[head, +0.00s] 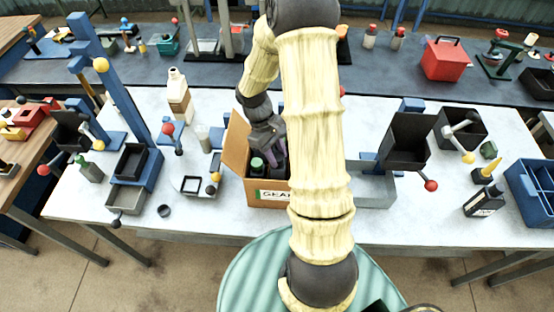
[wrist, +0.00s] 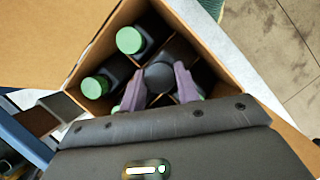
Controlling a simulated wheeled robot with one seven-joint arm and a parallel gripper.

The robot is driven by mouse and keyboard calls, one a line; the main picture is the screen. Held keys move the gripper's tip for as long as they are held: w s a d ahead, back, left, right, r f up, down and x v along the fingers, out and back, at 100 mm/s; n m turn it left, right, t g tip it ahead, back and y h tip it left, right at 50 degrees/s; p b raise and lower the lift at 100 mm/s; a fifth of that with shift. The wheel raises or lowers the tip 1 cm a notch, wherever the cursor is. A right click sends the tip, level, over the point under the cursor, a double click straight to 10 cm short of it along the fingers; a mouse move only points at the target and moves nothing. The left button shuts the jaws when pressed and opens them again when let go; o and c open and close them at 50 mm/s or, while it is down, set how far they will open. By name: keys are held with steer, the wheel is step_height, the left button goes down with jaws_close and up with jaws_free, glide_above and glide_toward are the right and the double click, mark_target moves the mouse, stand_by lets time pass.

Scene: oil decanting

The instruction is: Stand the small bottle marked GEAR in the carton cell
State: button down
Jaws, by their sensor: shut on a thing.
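The open cardboard carton (head: 268,200) stands on the white table with a label reading GEAR on its front. In the wrist view its dividers (wrist: 176,48) form several cells. Two dark bottles with green caps (wrist: 130,40) (wrist: 95,87) stand in cells there. My gripper (wrist: 160,76) is shut on a dark, round-topped bottle (wrist: 159,79) inside the carton. In the head view my gripper (head: 272,140) reaches down into the carton. The held bottle's marking and base are hidden, so I cannot tell whether it touches the cell floor.
A carton flap (head: 235,142) stands up at the left. A white jug (head: 178,95) stands behind it, and a blue stand (head: 145,165) is left. A dark labelled bottle (head: 484,202) and a blue crate (head: 535,195) are far right. My arm hides the table's middle.

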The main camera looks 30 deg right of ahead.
steer(key=shift+f+p, duration=0.35)
steer(key=shift+f, duration=1.45)
steer(key=c, duration=1)
jaws_free()
steer(key=shift+f, duration=0.1)
steer(key=b+v, duration=0.3)
steer(key=v, duration=0.9)
